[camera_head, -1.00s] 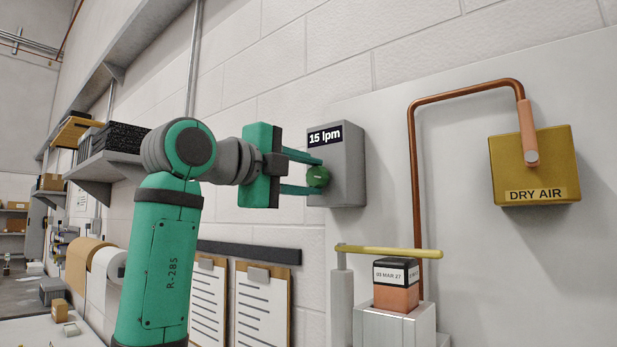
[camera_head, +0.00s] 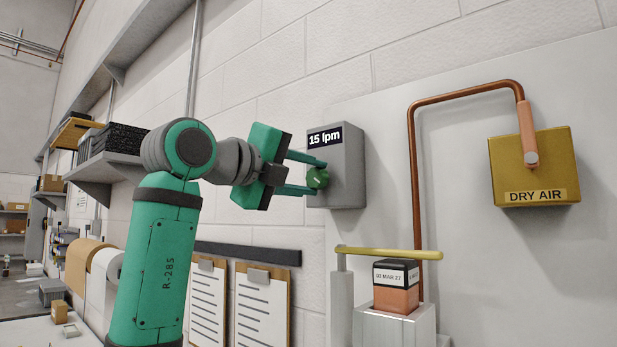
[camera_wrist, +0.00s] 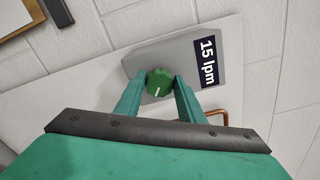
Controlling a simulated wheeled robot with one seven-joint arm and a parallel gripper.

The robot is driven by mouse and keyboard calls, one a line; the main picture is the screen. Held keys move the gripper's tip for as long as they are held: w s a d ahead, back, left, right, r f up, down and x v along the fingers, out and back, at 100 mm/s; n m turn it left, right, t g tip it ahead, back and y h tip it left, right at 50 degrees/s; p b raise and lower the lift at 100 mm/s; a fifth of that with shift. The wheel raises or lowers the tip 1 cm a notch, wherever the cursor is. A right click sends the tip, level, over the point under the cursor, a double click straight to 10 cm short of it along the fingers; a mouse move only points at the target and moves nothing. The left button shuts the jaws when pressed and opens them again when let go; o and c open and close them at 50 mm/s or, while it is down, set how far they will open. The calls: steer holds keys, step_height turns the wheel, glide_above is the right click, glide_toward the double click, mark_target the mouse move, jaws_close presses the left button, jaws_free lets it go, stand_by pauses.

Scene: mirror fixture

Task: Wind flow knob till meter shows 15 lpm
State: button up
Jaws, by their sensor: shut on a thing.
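The grey meter box (camera_head: 345,185) is mounted on the wall, and its display (camera_head: 325,138) reads "15 lpm". The same display shows sideways in the wrist view (camera_wrist: 208,62). The green flow knob (camera_head: 317,178) sits on the front of the box below the display. In the wrist view the knob (camera_wrist: 159,83) carries a white pointer line and lies between the two green fingers. My gripper (camera_head: 316,177) is shut on the knob, with one finger on each side of it.
A copper pipe (camera_head: 415,180) runs right of the box to a yellow "DRY AIR" box (camera_head: 533,150). Below stands a yellow lever (camera_head: 390,252) with a dated orange block (camera_head: 396,297). Clipboards (camera_head: 262,310) hang below my gripper. A grey shelf (camera_head: 110,165) is at left.

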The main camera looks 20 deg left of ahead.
steer(key=shift+f, duration=0.1)
steer(key=o, duration=1)
steer(key=shift+o, duration=0.2)
steer(key=v, duration=1.1)
steer(key=shift+w, duration=0.1)
